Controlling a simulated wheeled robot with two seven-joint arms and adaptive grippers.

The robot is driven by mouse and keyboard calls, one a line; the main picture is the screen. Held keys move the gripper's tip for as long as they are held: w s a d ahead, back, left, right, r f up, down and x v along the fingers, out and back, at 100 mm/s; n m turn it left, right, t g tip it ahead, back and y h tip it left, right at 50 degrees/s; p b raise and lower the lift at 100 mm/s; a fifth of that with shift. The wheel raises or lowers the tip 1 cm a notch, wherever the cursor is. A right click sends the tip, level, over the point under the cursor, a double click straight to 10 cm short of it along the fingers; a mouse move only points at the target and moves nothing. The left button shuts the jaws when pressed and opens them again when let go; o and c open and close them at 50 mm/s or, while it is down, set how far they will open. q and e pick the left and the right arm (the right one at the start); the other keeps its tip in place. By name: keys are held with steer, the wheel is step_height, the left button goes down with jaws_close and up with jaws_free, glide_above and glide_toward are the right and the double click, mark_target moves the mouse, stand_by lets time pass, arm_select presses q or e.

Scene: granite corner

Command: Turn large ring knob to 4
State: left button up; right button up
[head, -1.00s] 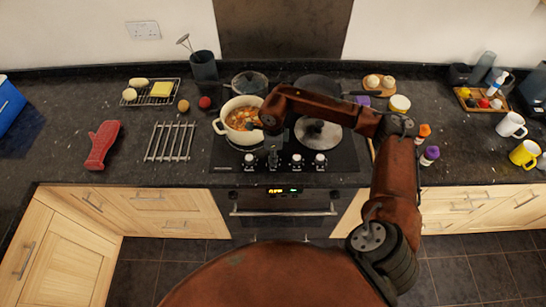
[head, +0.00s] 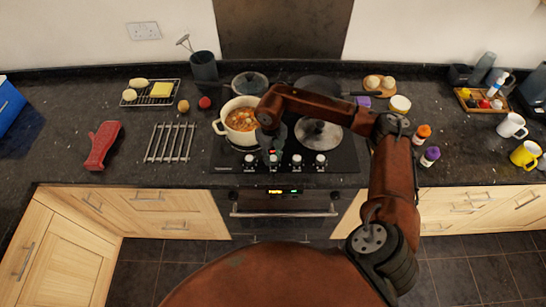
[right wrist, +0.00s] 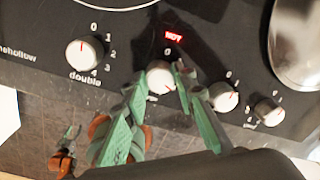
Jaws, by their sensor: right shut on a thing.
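A row of white control knobs runs along the front of the black hob (head: 340,172). My right gripper (head: 271,155) reaches down from above to the second knob from the left. In the right wrist view its green fingers (right wrist: 161,88) are on either side of that knob (right wrist: 160,74), shut on it. A "0" shows above this knob. The fingers hide most of its scale, so I cannot tell its setting or its label. The leftmost knob (right wrist: 84,55) is labelled "double" and has a scale from 0 to 4.
A pot of stew (head: 241,119) stands at the front left of the hob, close to my right arm. Two other knobs (right wrist: 223,97) (right wrist: 269,111) sit close on the right. A red "HOT" light (right wrist: 173,37) glows.

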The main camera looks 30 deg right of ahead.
steer(key=m, duration=0.4)
steer(key=shift+m+p, duration=0.3)
steer(key=shift+p, duration=0.05)
steer(key=shift+w+m+p, duration=0.1)
steer(key=shift+m+p, duration=0.45)
steer(key=shift+m, duration=1.95)
steer(key=o, duration=1.2)
steer(key=shift+c, duration=0.2)
steer(key=shift+r, duration=0.1)
step_height(320, 180, up, 12)
steer(key=shift+w+a, duration=0.2)
